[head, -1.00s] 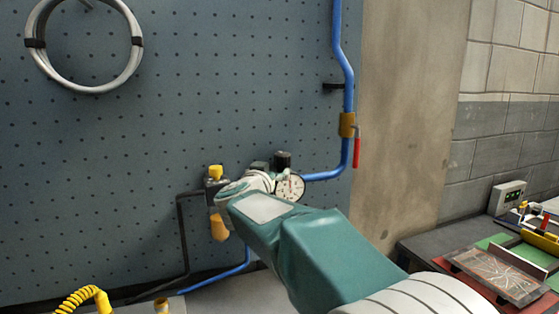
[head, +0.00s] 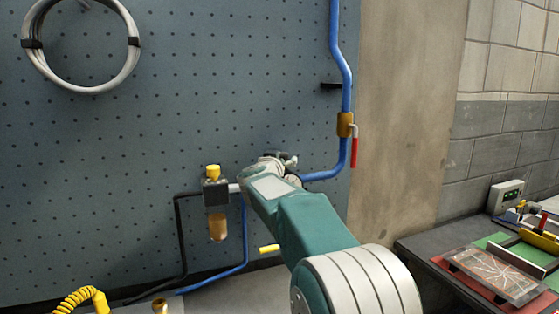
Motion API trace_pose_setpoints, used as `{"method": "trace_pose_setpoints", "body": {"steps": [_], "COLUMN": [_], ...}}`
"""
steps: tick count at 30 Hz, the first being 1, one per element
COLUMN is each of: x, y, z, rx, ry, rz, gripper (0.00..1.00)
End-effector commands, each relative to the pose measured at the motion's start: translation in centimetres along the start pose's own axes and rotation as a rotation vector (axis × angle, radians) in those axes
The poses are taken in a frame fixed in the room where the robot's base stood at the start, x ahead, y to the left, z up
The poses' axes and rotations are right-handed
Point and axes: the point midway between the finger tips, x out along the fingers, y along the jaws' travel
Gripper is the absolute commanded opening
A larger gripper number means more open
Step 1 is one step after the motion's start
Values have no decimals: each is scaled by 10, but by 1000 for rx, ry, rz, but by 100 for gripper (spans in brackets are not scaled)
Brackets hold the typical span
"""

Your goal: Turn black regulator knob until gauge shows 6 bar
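My gripper (head: 285,160) is up at the pegboard, at the regulator's place on the air line. Only a small part of it shows past my teal arm, so I cannot see whether its fingers are open or shut. The black regulator knob is hidden behind my arm and gripper. The gauge is also almost wholly covered, and its needle cannot be read. I cannot tell whether my gripper touches the knob.
A filter unit (head: 216,195) with a yellow top and amber bowl stands just left of my arm. A blue pipe (head: 345,80) with a red-handled valve (head: 355,150) runs up on the right. A workbench (head: 430,250) with a clear-covered board stands at the right.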

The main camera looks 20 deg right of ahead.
Motion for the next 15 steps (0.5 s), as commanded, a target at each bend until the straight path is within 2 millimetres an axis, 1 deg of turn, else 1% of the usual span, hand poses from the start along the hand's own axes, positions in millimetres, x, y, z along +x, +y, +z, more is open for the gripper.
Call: {"method": "trace_pose_setpoints", "body": {"steps": [1,2,3,5,6,12,15], "x": [0,0,0,0,0,0,1], "y": [0,0,0,0,0,-1,-2], "z": [0,0,0,0,0,0,0], "rx": [0,0,0,0,0,0,0], "ry": [0,0,0,0,0,0,3], "rz": [0,0,0,0,0,4,37], "gripper": [80,67,49,22,15,15,15]}}
